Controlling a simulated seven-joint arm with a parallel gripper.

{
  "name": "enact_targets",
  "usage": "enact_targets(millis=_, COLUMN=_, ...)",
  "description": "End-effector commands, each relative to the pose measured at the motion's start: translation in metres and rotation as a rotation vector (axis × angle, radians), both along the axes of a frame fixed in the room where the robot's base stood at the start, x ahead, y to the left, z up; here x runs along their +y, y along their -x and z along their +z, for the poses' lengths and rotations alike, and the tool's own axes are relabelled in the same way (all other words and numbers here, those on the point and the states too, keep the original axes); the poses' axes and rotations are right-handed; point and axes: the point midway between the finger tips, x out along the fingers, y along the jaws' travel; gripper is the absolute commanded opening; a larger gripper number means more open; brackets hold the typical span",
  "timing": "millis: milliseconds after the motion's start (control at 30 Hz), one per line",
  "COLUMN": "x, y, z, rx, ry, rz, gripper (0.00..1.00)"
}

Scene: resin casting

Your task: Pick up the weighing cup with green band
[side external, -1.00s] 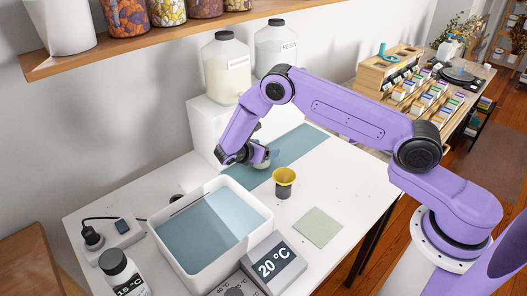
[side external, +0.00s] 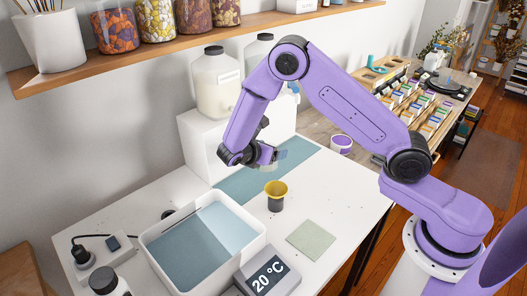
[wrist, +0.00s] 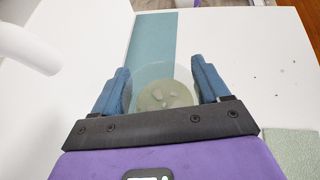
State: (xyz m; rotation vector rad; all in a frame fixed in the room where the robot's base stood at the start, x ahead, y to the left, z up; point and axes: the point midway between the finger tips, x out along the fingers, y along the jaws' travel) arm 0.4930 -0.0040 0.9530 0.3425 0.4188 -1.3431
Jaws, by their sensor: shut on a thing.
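My gripper (side external: 266,157) is shut on a clear cup (wrist: 163,75), which sits between its two blue fingers in the wrist view. The cup looks greyish green low down, with a few pale lumps or marks inside. A distinct green band is hard to make out, as the fingers cover its sides. In the side view the gripper and cup are in the air above the blue-green strip (side external: 240,187) on the white table. The strip also shows beyond the cup in the wrist view (wrist: 153,38).
A purple-banded cup (side external: 341,145) stands farther back. Large jars (side external: 219,85) stand behind.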

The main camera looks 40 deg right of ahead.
Motion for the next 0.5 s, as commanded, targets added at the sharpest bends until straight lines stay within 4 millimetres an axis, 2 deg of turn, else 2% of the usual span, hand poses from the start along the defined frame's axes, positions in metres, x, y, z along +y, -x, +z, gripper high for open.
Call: enact_targets(millis=500, x=0.0, y=0.05, z=0.022, rx=0.0, ry=0.001, rz=0.0, gripper=0.35)
